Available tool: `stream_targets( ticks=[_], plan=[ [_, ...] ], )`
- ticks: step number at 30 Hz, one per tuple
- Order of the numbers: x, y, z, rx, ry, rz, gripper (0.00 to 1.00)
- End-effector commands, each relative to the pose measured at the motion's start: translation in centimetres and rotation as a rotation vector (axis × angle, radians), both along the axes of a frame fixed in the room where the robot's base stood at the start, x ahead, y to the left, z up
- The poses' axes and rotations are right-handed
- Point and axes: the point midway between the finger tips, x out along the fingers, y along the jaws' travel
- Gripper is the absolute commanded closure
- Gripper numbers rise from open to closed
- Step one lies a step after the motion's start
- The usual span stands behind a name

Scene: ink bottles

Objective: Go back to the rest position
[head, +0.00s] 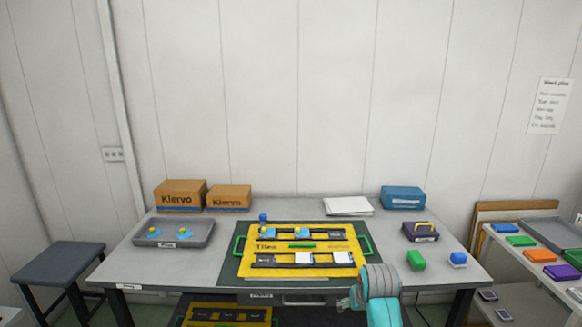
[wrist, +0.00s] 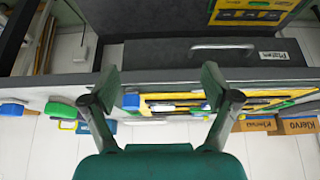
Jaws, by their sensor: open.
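My gripper (wrist: 166,92) is open and empty in the wrist view, its two green-and-grey fingers spread apart in front of the table's front edge. In the head view my turquoise arm stands low at the front of the table, right of centre. The table (head: 190,268) carries a yellow board (head: 285,246) with green handles on a dark mat (head: 231,268). Two light blue pieces with yellow knobs and two white pieces sit in the board's dark strips. A blue-topped bottle (head: 263,218) stands at its upper left.
A grey tray (head: 205,238) at left holds two blue pieces with yellow knobs. Green (head: 416,260) and blue (head: 458,259) blocks and a purple box (head: 420,232) stand at right. Cartons (head: 180,195) line the back. A stool (head: 58,260) is left; a side shelf (head: 499,245) is right.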

Motion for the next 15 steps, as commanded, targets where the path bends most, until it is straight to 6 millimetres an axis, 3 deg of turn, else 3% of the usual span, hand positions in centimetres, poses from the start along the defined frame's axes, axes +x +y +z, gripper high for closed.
stream_targets(
  ticks=[1, 6, 15],
  plan=[
    [-1.1, 0.0, -1.9, 0.000, -0.008, 0.000, 0.13],
    [-4.6, 0.0, -7.5, 0.000, -0.072, 0.000, 0.13],
    [-12.7, 0.0, -14.8, 0.000, -0.188, 0.000, 0.13]
  ],
)
